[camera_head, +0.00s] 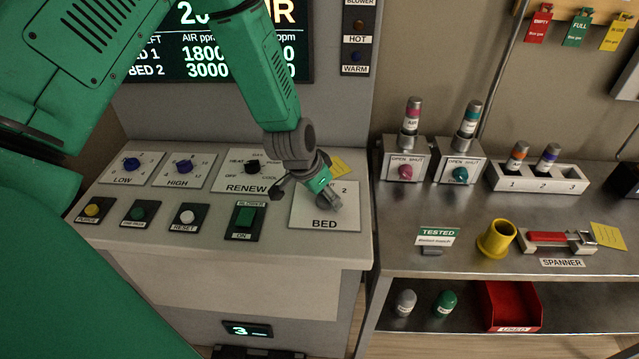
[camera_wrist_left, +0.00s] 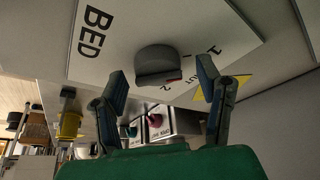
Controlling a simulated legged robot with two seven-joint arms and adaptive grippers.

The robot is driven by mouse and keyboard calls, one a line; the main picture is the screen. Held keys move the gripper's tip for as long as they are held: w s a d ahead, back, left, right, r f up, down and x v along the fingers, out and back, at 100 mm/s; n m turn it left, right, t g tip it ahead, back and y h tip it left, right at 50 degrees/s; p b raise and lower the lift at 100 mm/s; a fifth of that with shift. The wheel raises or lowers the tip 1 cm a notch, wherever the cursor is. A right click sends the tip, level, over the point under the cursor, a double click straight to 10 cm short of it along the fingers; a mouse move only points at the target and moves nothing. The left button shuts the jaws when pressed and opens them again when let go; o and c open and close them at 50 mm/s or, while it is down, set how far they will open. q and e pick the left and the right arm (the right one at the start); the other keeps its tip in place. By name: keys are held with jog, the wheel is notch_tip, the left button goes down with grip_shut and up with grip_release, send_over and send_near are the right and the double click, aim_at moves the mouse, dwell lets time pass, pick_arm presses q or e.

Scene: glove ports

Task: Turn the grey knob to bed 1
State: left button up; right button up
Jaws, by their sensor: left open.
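The grey knob (camera_wrist_left: 158,66) stands on the white BED plate (camera_wrist_left: 95,38) in the left wrist view. A small red mark shows on the knob's edge; I cannot tell exactly which label it points to. The labels 1 and 2 are printed beside it. My left gripper (camera_wrist_left: 162,80) is open, with one finger on each side of the knob in that view; I cannot tell whether they touch it. In the head view my left gripper (camera_head: 322,192) is over the BED plate (camera_head: 315,218) and hides most of the knob. My right gripper is not in view.
The RENEW knob (camera_head: 253,166) and the green BLOWER button (camera_head: 246,216) are left of the BED plate. A yellow note (camera_head: 343,166) lies behind it.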

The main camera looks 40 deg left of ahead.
pick_arm(q)
jog(key=d+v, duration=0.1)
jog(key=v, duration=1)
jog(key=shift+a, duration=0.5)
